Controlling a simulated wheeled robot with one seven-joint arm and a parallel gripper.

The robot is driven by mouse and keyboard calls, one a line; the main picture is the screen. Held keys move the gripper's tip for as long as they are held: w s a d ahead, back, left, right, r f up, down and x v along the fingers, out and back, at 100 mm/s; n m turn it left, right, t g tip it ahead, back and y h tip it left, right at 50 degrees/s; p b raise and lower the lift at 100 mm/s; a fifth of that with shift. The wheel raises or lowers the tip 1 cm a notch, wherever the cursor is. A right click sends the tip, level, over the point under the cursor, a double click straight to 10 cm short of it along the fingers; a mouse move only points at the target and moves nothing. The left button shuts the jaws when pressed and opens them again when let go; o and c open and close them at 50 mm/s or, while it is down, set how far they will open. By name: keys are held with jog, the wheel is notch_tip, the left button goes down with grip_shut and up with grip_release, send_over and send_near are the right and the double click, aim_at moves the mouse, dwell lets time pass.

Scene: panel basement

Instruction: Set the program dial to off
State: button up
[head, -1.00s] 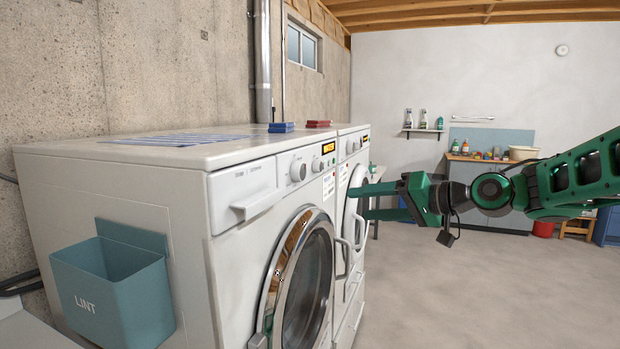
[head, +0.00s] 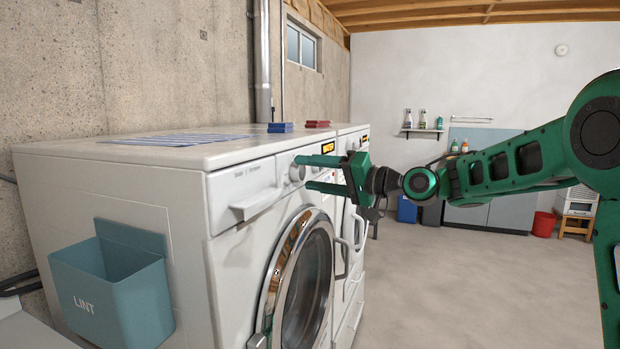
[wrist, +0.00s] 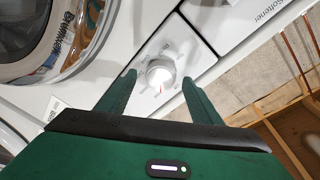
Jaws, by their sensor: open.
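The program dial (head: 297,172) is a round white knob on the front panel of the nearer washing machine (head: 240,220), right of the detergent drawer (head: 250,200). In the wrist view the dial (wrist: 160,74) shows a red pointer mark and small printed marks around it, too small to read. My gripper (head: 308,174) is open, with its green fingers pointing at the panel. In the wrist view the fingertips (wrist: 158,76) lie on either side of the dial, a little short of it; I cannot tell the exact gap. Nothing is between the fingers.
The round door (head: 305,280) with its chrome rim is below the dial. A second machine (head: 352,200) stands beyond. A teal lint bin (head: 115,300) hangs on the near side. Blue (head: 280,127) and red (head: 317,124) items lie on top.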

jog(key=shift+w+a, duration=0.2)
jog(key=shift+a, duration=0.2)
jog(key=c, duration=1.1)
jog(key=shift+o, duration=0.2)
jog(key=shift+f+n, duration=0.1)
jog(key=shift+n, duration=0.2)
jog(key=n, duration=0.3)
jog(key=shift+w+d+f+n+y, duration=0.1)
jog(key=shift+f+n+y, duration=0.05)
jog(key=shift+n+y, duration=0.15)
jog(key=shift+w+f+n+y, duration=0.1)
jog(key=shift+n+y, duration=0.05)
jog(key=shift+n, duration=1.1)
jog(key=shift+f+n+y, duration=0.1)
jog(key=shift+n+y, duration=0.05)
jog(key=shift+n, duration=1.1)
